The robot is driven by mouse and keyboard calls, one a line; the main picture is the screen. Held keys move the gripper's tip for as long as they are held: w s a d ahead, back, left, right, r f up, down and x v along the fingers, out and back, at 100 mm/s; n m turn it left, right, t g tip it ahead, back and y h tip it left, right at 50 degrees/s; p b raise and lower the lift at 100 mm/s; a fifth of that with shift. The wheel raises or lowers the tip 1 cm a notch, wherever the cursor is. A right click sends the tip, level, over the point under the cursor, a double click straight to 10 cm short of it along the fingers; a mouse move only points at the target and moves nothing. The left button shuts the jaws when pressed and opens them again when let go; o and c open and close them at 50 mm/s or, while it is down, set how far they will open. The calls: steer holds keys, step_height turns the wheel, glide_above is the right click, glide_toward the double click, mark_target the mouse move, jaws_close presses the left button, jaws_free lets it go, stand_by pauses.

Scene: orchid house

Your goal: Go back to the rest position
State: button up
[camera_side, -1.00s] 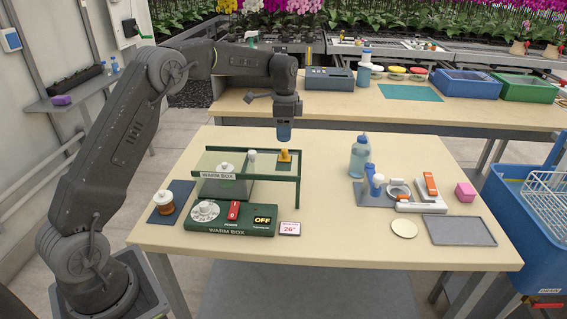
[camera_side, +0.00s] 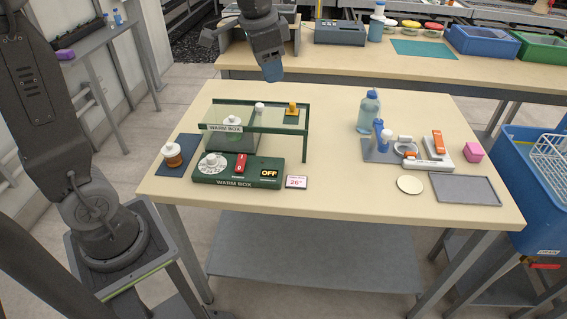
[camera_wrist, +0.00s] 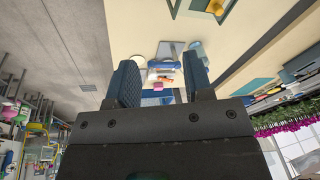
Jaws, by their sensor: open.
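My gripper (camera_side: 272,72) hangs above the far edge of the work table (camera_side: 340,185), behind the warm box, and holds nothing. In the wrist view its two blue-padded fingers (camera_wrist: 160,85) stand apart with a clear gap between them. The green-framed warm box (camera_side: 256,117) has a white knob and a yellow piece (camera_side: 292,108) on top. Its control panel (camera_side: 238,172) has a dial, a red switch and a display reading OFF. A jar with an amber-brown body and white lid (camera_side: 172,155) stands on a dark mat to its left.
A blue bin (camera_side: 535,200) stands beside the table. A back bench (camera_side: 350,68) holds crates.

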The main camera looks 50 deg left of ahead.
steer(key=s+d+f+n+t, duration=0.1)
steer(key=s+d+n, duration=0.1)
steer(key=s, duration=0.7)
steer(key=s+d+f+n+t, duration=0.1)
steer(key=s+d+f+n, duration=0.1)
steer(key=s, duration=0.7)
steer(key=shift+s+d+f+n+t, duration=0.2)
steer(key=shift+s+d+n+t, duration=0.15)
steer(key=shift+d, duration=0.5)
